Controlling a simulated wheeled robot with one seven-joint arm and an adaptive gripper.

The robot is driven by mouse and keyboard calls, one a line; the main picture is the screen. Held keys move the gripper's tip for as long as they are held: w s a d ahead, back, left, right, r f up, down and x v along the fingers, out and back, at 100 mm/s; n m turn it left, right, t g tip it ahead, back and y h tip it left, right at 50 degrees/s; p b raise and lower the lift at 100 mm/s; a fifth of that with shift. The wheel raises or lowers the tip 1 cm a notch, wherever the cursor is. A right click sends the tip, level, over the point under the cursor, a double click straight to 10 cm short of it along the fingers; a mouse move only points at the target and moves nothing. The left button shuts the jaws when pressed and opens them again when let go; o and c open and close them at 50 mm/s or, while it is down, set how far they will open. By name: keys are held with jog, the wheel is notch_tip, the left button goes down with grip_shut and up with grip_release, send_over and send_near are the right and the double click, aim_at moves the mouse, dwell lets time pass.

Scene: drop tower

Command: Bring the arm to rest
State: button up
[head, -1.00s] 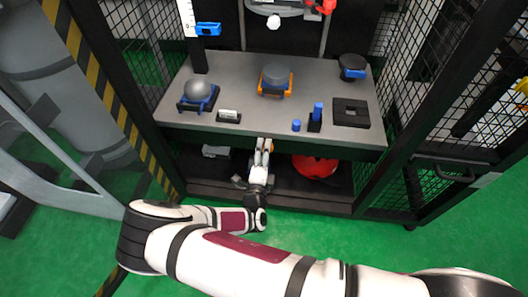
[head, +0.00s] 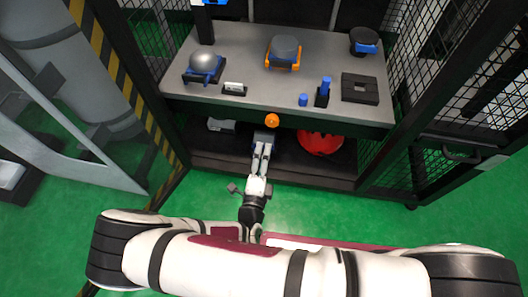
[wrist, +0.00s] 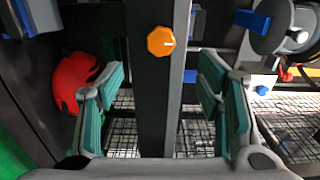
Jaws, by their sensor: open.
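My gripper (head: 262,150) is in front of the workbench's front edge in the head view, reaching from my arm low in the picture. In the wrist view my gripper (wrist: 162,100) has its two green-padded fingers wide apart with nothing between them. An orange knob (head: 272,120) sits on the bench's front edge just beyond the fingertips. In the wrist view the orange knob (wrist: 161,41) shows in line with the gap between the fingers, apart from both.
The grey tabletop (head: 240,65) carries a silver dome (head: 203,62), a dark round block in an orange holder (head: 285,50), blue pieces and a black square block (head: 360,88). A red helmet-like thing (head: 320,141) lies on the lower shelf. Mesh cage walls flank the bench. Green floor in front is open.

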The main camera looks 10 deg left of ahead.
dwell(0.4)
jog(key=w+d+r+m+g+h, duration=0.2)
jog(key=d+r+m+g+h, duration=0.15)
jog(key=r+m+h, duration=0.35)
jog(key=w+d+r+m+g+h, duration=0.2)
jog(key=d+r+m+h, duration=0.25)
jog(key=r+m, duration=0.45)
jog(key=s+d+r+m+g+y, duration=0.1)
jog(key=s+d+r+m+g, duration=0.5)
jog(key=d+r+m, duration=0.4)
jog(key=s+d+r+m+g, duration=0.4)
jog(key=d+r+m+g, duration=0.4)
jog(key=m, duration=0.3)
jog(key=s+r+m+t+y, duration=0.1)
jog(key=s+r+m+y, duration=0.4)
jog(key=s+m, duration=0.4)
jog(key=s+r+m+t+y, duration=0.1)
jog(key=s+r+m+y, duration=0.1)
jog(key=s+m+y, duration=0.55)
notch_tip(320, 180, up, 29)
jog(key=s+t+h+p, duration=0.1)
jog(key=s+t+p, duration=0.1)
jog(key=p, duration=2.5)
jog(key=shift+s+a+t, duration=0.15)
jog(key=shift+s+t, duration=0.25)
jog(key=shift+t, duration=0.45)
